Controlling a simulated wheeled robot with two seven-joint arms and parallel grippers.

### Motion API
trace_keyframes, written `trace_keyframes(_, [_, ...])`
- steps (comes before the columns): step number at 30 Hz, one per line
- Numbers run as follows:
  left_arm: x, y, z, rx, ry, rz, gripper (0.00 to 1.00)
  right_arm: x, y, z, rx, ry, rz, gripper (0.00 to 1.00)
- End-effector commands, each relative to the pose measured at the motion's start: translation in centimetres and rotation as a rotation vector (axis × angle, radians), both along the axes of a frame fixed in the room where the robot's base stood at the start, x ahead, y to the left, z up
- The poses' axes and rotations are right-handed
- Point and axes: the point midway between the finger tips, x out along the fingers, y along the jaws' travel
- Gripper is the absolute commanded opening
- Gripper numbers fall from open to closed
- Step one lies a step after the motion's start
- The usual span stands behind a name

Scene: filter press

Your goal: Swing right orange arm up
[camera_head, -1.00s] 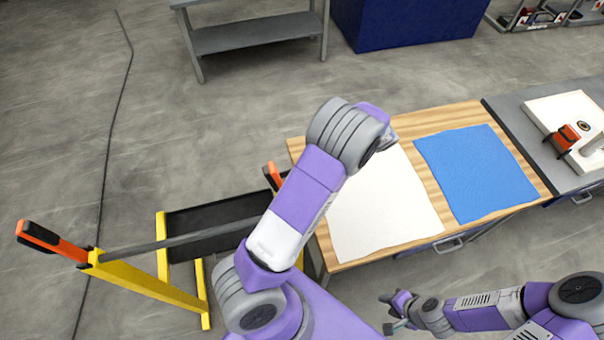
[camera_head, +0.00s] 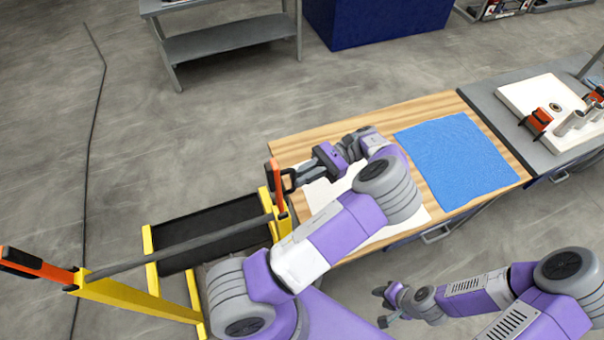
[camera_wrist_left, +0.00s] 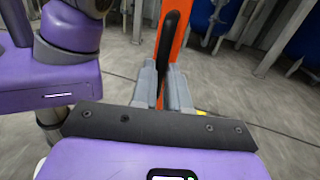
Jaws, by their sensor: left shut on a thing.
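The right orange arm (camera_head: 277,186) stands roughly upright at the right end of the yellow frame (camera_head: 170,305), with a black handle (camera_head: 289,181) on its side. My left gripper (camera_head: 299,175) reaches it from the right and is shut on the black handle. In the left wrist view the fingers (camera_wrist_left: 164,88) clasp the black handle (camera_wrist_left: 169,45), with the orange arm (camera_wrist_left: 180,35) just behind. The left orange arm (camera_head: 40,266), with a black end, leans outward to the left. My right gripper (camera_head: 381,307) is apart from the press, its fingers spread and empty.
A dark bar (camera_head: 180,247) spans the frame over a black tray (camera_head: 205,222). The wooden table (camera_head: 450,106) on the right carries a white cloth (camera_head: 322,190) and a blue cloth (camera_head: 455,155). My left arm passes over the table's near part. Open floor lies behind the frame.

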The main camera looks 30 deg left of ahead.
Motion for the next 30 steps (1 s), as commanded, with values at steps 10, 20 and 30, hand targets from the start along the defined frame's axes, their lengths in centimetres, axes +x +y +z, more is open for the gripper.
trace_keyframes(10, [0.0,-0.1,-0.3,-0.006,-0.001,0.000,0.17,0.0,0.0,0.0,0.000,0.000,0.000,0.40])
trace_keyframes(20, [0.0,-0.1,-0.2,-0.002,0.000,0.000,0.40,0.0,0.0,0.0,0.000,0.000,0.000,0.40])
trace_keyframes(30, [0.0,-0.1,1.5,0.004,-0.001,-0.002,0.40,0.0,0.0,0.0,0.000,0.000,0.000,0.40])
